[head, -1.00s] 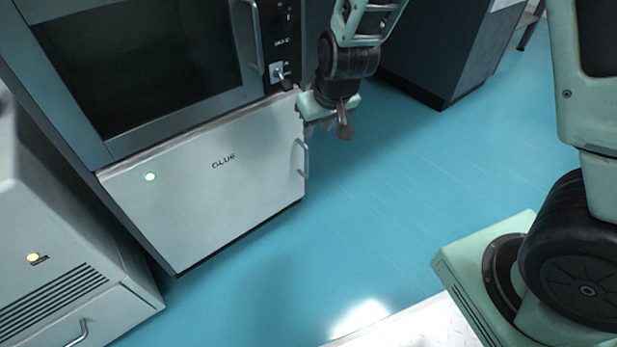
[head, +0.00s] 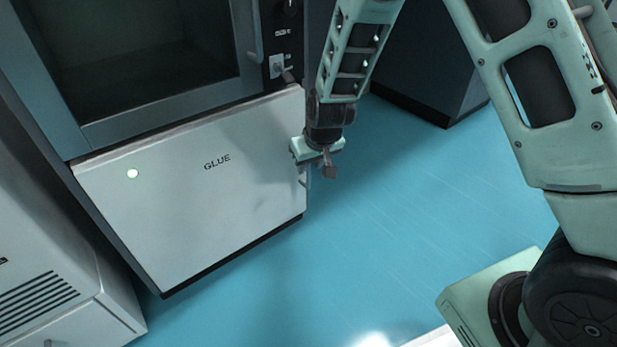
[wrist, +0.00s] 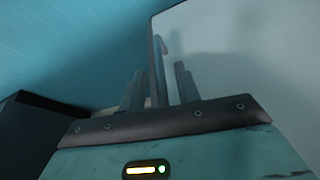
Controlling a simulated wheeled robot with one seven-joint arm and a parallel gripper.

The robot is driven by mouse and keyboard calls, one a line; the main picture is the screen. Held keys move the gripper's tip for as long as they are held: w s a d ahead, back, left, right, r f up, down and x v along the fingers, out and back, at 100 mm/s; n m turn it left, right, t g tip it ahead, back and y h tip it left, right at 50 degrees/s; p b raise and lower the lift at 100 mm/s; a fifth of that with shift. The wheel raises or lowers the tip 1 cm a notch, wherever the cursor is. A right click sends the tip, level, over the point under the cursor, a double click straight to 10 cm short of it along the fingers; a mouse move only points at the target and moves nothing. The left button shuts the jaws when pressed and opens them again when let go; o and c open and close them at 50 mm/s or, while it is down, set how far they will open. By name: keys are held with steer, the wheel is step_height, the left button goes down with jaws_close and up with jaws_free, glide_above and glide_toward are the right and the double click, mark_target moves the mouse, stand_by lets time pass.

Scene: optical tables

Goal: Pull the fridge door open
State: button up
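The white fridge door (head: 200,200), marked GLUE with a green light at its left, sits under a dark-windowed unit. It looks shut. Its upright handle (head: 304,178) is at the right edge, partly hidden by my gripper (head: 315,165), which is at the handle's upper part. In the wrist view, the door (wrist: 235,60) fills the right side, and the handle (wrist: 160,62) stands between the two spread fingers of my gripper (wrist: 159,88). Gaps show on both sides of the handle, so the fingers look open around it; I cannot tell whether either touches.
A white cabinet (head: 65,300) with a vent stands at the lower left, close to the door. A dark cabinet (head: 425,60) stands behind at the upper right. The blue floor (head: 400,200) right of and in front of the door is clear.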

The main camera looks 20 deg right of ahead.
steer(key=shift+b+x, duration=0.5)
steer(key=shift+x, duration=0.8)
jaws_close()
steer(key=shift+s, duration=0.1)
